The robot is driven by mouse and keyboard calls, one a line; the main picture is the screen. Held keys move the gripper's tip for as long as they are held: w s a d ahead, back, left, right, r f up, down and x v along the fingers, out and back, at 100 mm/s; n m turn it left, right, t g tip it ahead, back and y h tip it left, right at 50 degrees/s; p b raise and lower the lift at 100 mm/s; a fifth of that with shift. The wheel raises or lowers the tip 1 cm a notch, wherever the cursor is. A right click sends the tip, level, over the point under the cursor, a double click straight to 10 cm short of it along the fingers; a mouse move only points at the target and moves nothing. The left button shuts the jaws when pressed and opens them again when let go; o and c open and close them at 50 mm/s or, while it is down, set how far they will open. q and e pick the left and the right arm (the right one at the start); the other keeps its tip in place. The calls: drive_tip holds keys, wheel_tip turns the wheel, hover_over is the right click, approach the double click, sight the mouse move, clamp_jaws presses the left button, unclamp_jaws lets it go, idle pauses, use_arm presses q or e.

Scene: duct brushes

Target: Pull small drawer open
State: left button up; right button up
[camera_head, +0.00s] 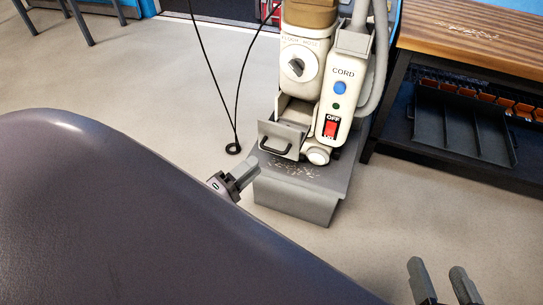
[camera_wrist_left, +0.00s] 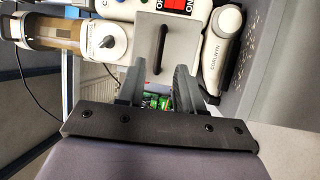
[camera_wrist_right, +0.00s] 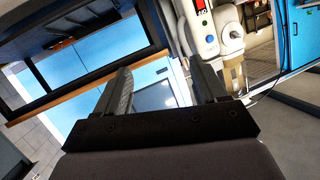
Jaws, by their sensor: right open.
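The small drawer (camera_head: 282,139) is a grey box with a black bar handle (camera_head: 275,148), low on the cream machine. It stands out from the body and its hollow inside shows from above. In the left wrist view its front (camera_wrist_left: 147,33) and handle (camera_wrist_left: 162,48) lie just beyond the fingertips. My left gripper (camera_head: 250,167) is below and left of the handle in the head view, apart from it. Its fingers (camera_wrist_left: 160,75) are spread with nothing gripped. My right gripper (camera_head: 441,270) is open and empty at the lower right, away from the drawer.
The machine has a dial (camera_head: 296,67), a CORD panel and a red OFF switch (camera_head: 330,128). It stands on a grey base (camera_head: 300,200) strewn with debris. A wooden bench (camera_head: 480,40) stands right. A black cable loop (camera_head: 233,148) hangs left. Small green items (camera_wrist_left: 155,101) show between the left fingers.

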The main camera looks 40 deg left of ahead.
sight(284, 131)
use_arm(q)
drive_tip(key=b+x, duration=0.1)
drive_tip(key=x, duration=0.5)
drive_tip(key=shift+w+b, duration=0.2)
drive_tip(key=shift+b, duration=0.2)
use_arm(e)
drive_tip(key=shift+s+d+n+t, duration=0.3)
drive_tip(key=shift+d+t, duration=0.2)
drive_tip(key=shift+d, duration=0.15)
use_arm(q)
drive_tip(key=shift+d+r, duration=0.1)
use_arm(e)
drive_tip(key=shift+w, duration=0.1)
use_arm(q)
clamp_jaws()
